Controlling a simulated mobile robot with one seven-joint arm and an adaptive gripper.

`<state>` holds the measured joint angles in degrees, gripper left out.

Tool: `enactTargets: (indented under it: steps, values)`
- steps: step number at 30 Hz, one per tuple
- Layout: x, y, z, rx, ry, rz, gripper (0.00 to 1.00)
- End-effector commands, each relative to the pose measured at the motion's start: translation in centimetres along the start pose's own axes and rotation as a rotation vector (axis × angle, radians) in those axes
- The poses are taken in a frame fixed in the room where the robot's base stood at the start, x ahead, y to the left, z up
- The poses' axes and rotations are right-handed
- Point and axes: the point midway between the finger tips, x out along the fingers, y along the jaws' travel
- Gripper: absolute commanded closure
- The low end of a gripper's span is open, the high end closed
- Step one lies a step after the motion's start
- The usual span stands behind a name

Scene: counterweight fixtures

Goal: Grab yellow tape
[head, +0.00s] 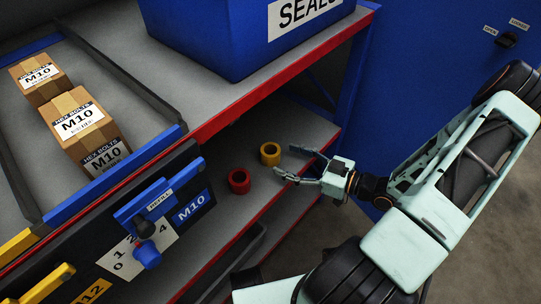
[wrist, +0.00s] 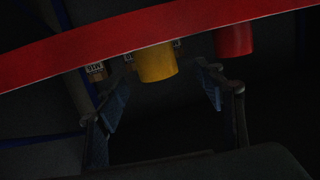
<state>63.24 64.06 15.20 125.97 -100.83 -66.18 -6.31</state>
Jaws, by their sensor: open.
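The yellow tape (head: 270,153) is a small roll standing on the lower grey shelf, near its right end. My gripper (head: 283,161) is open, to the right of the tape, with its fingers pointing left toward it. In the wrist view the yellow tape (wrist: 157,64) shows ahead between the two open fingers (wrist: 160,95), its upper part hidden behind a red shelf edge. I cannot tell from these views whether a finger touches it. A red tape roll (head: 239,181) stands on the same shelf, left of and nearer than the yellow one.
The red edge of the upper shelf (head: 265,90) runs above the lower shelf (head: 225,160). A blue SEALS bin (head: 215,45) and M10 bolt boxes (head: 84,125) sit on the upper shelf. The black M10 refill panel (head: 165,215) is at left. A blue cabinet wall (head: 430,50) stands behind.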

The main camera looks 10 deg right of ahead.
Motion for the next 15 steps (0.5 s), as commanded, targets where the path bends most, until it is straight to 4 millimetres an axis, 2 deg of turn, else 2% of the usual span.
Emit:
enactTargets:
  steps: [9,15]
  values:
    - [4.3,0.4,0.7,0.001,0.001,-0.001,0.38]
    - [5.2,0.5,0.5,0.001,-0.001,0.0,0.38]
